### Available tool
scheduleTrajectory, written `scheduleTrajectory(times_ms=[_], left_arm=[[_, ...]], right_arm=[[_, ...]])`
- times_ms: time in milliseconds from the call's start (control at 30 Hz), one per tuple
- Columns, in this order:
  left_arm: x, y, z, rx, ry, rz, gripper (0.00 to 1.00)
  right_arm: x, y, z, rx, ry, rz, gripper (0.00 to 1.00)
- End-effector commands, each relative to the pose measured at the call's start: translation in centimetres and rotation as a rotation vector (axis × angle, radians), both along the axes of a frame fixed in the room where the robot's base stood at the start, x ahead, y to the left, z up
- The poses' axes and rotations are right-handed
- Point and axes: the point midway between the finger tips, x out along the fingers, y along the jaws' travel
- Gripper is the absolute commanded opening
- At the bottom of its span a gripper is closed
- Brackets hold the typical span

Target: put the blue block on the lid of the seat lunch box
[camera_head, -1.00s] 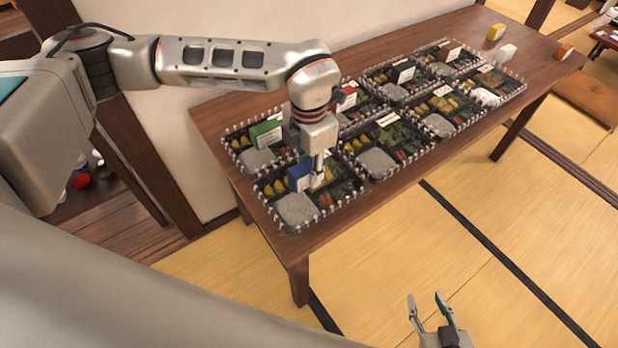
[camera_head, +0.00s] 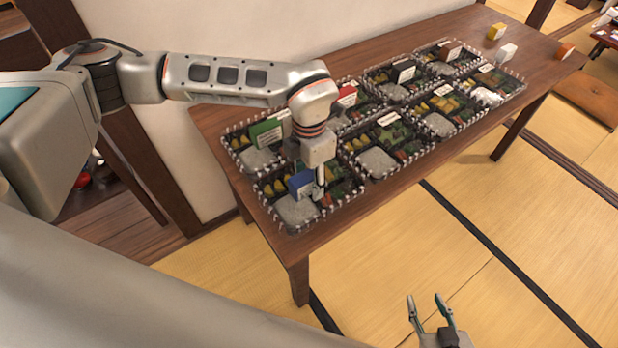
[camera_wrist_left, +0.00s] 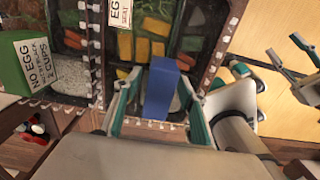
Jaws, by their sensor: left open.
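The blue block (camera_head: 301,184) is upright at the back part of the grey patch (camera_head: 295,212) in the front left lunch box (camera_head: 283,228). In the left wrist view the block (camera_wrist_left: 163,88) is between the teal fingers of my left gripper (camera_wrist_left: 158,108), with grey showing on both sides of it. My left gripper (camera_head: 318,193) is open and low over this box. The block's underside is hidden. A card reading "SEAT" (camera_wrist_left: 120,12) is at the top of the wrist view. My right gripper (camera_head: 428,303) is open and empty, away from the table.
A green block (camera_head: 268,132) with a card stands in the box behind. Several more lunch boxes fill the table. Yellow (camera_head: 496,32), white (camera_head: 507,52) and orange (camera_head: 565,50) blocks stand at the far right end. The table's front edge (camera_head: 330,231) is close.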

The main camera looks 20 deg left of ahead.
Motion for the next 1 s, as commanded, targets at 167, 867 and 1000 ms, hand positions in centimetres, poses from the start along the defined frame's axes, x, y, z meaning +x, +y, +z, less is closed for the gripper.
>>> scheduleTrajectory(times_ms=[167, 867, 1000], left_arm=[[0.1, 0.0, 1.0, -0.001, -0.003, -0.001, 0.41], [0.0, 0.0, 12.0, -0.001, -0.001, 0.0, 0.41], [0.0, 0.0, 12.4, 0.0, 0.0, 0.0, 0.41]], right_arm=[[0.0, 0.0, 0.2, 0.0, -0.001, 0.001, 0.4], [0.1, 0.0, 0.4, 0.0, -0.005, 0.0, 0.4], [0.1, 0.0, 0.4, 0.0, -0.005, 0.0, 0.4]])
